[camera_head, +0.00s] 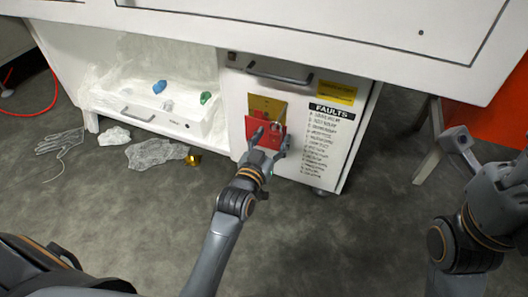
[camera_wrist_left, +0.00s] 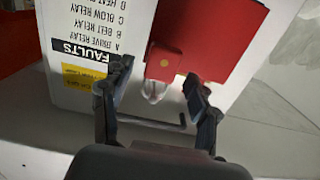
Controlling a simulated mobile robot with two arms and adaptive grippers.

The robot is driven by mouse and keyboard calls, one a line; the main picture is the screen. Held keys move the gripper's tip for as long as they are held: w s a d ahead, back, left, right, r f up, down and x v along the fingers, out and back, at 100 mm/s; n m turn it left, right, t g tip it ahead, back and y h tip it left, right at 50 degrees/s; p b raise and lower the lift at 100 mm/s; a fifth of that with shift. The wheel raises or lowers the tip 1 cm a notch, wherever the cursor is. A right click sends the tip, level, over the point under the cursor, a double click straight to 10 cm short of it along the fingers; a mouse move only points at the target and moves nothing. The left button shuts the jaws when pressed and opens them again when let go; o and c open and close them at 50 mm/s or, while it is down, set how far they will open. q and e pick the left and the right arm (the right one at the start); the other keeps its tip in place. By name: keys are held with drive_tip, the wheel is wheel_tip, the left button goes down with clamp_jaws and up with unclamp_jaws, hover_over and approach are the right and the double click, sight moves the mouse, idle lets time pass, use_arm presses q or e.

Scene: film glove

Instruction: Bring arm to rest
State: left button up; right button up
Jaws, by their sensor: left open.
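My left gripper (camera_head: 271,138) is at the front of the white cabinet (camera_head: 345,135), before a red plate (camera_head: 250,128) with a brass-coloured plate (camera_head: 266,104) above it. In the left wrist view the fingers of the left gripper (camera_wrist_left: 157,80) are spread apart. Between and beyond them show a small red block (camera_wrist_left: 164,62) with a pale looped piece (camera_wrist_left: 154,91) and the larger red plate (camera_wrist_left: 215,38). Nothing is seen held; whether a finger touches the plate cannot be told. My right gripper (camera_head: 492,190) is folded at the right edge, partly cut off; its fingers are unclear.
A white tabletop (camera_head: 300,35) overhangs the cabinet. A dark handle (camera_head: 280,72) and a "FAULTS" label (camera_head: 331,110) are on its front. Left of it, a clear-wrapped drawer (camera_head: 150,110) holds blue and green pieces. Crumpled film (camera_head: 155,152) and a glove (camera_head: 60,142) lie on the floor.

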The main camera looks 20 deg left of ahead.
use_arm(q)
drive_tip(key=s, duration=0.9)
drive_tip(key=shift+r, duration=0.25)
